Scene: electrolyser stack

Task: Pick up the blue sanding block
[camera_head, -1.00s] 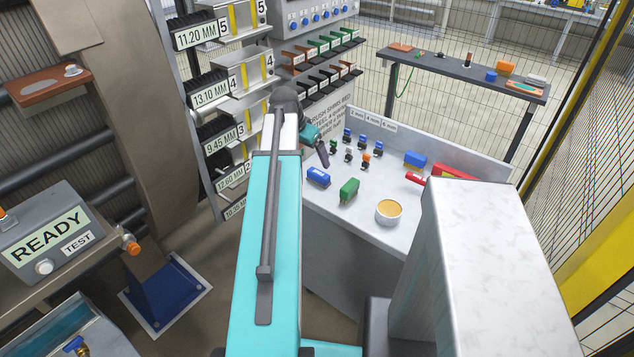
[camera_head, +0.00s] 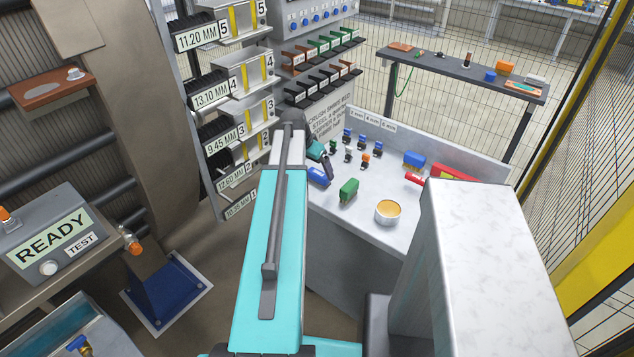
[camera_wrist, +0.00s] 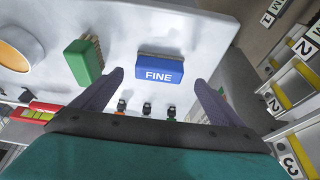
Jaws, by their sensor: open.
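The blue sanding block (camera_head: 319,177), marked "FINE", lies on the light grey workbench near its left edge. In the wrist view the blue block (camera_wrist: 160,72) sits beyond my fingertips, its label towards the camera. My gripper (camera_wrist: 158,78) is open and empty, with one finger on each side of the block's place in the picture. In the head view my gripper (camera_head: 327,163) hangs just above and beside the block, partly hidden by my arm. I cannot tell the exact height of the fingers above the bench.
A green brush (camera_head: 349,189) lies right of the block, with a round tin (camera_head: 388,211) farther right. Several small coloured-topped pieces (camera_head: 363,160) stand behind. A blue-and-tan brush (camera_head: 414,160) and a red item (camera_head: 452,173) lie at the back right. Labelled racks (camera_head: 238,120) stand left.

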